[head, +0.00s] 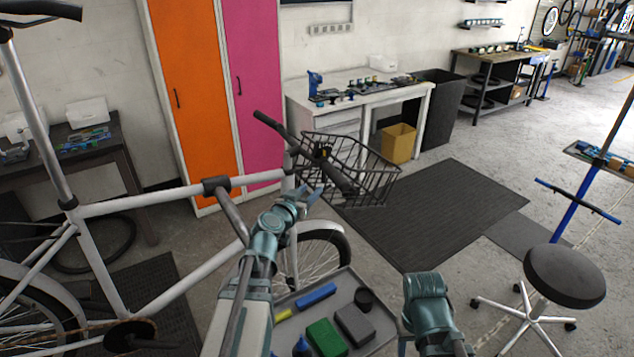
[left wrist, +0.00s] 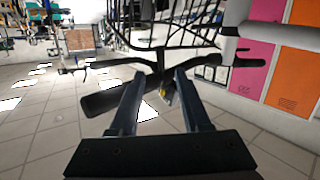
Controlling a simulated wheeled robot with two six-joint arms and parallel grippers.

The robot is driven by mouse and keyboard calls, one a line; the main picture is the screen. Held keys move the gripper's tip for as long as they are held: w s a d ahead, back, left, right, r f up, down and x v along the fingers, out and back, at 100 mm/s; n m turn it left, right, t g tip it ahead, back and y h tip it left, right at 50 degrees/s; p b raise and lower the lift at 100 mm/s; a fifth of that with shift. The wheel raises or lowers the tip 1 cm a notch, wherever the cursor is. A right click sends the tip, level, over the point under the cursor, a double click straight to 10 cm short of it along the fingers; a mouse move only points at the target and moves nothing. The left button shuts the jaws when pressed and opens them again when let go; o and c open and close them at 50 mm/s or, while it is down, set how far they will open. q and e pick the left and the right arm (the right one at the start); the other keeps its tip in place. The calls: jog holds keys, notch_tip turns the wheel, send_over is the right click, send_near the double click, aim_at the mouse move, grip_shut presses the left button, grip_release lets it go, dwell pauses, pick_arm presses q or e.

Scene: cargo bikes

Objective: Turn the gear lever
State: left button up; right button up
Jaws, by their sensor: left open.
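The bike's handlebar (head: 308,154) stands above the wire front basket, with dark grips at its ends. A small dark lever with a yellow mark, seemingly the gear lever (head: 323,152), sits on the bar near the right-hand grip. In the left wrist view the yellow-marked lever (left wrist: 165,95) lies between and beyond my fingers. My left gripper (head: 307,193) is open and empty, just below and left of the near grip in the head view. In the left wrist view its two fingers (left wrist: 159,75) are apart, pointing at the handlebar. My right gripper's fingers do not show.
The wire basket (head: 372,168) is right behind the handlebar. The pale bike frame (head: 140,203) runs along the left. A grey tray (head: 375,340) with coloured blocks lies below. A black stool (head: 565,275) stands at right, and the floor mat (head: 440,215) is clear.

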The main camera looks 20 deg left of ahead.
pick_arm(q)
jog(key=shift+s+a+r, duration=0.1)
jog(key=shift+s+r, duration=0.05)
jog(key=shift+s, duration=0.65)
jog(key=shift+s+r, duration=0.15)
jog(key=shift+s, duration=0.6)
